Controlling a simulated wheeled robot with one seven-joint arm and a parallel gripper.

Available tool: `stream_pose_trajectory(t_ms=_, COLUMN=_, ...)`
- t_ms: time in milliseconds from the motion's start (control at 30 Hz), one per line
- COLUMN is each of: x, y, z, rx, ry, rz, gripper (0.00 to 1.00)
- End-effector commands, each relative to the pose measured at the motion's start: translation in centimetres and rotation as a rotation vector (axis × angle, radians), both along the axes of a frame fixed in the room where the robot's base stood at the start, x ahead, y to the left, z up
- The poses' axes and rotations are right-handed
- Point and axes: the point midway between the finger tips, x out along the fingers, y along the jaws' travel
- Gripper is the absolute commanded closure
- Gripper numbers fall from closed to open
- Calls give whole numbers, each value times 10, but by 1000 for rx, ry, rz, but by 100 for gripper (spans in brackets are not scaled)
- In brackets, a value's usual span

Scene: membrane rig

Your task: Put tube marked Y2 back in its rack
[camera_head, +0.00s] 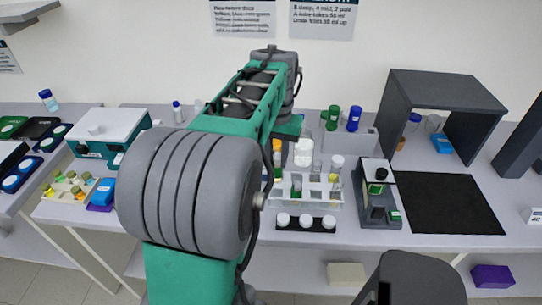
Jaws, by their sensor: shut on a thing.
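My arm reaches up and away over the bench, and its forearm hides much of the middle. My gripper (303,152) is only partly seen at the arm's far end, above the back of a clear tube rack (317,203). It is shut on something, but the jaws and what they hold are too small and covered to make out. The rack holds several tubes, among them a white-capped tube (336,162) at its right. Orange and green parts show at its left, beside my arm. No Y2 mark can be read on any tube.
A black strip with white-capped jars (306,219) lies in front of the rack. A grey device (377,200) and black mat (450,203) are at right, below a dark hood (443,85). Green and blue-capped bottles (353,118) stand behind. A white box (108,130) is at left.

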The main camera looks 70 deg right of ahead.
Motion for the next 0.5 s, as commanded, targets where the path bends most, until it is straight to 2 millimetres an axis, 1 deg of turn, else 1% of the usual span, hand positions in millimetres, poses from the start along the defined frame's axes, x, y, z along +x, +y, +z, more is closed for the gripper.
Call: stream_pose_trajectory(t_ms=500, x=0, y=0, z=-42, rx=1, ry=0, rz=0, gripper=100)
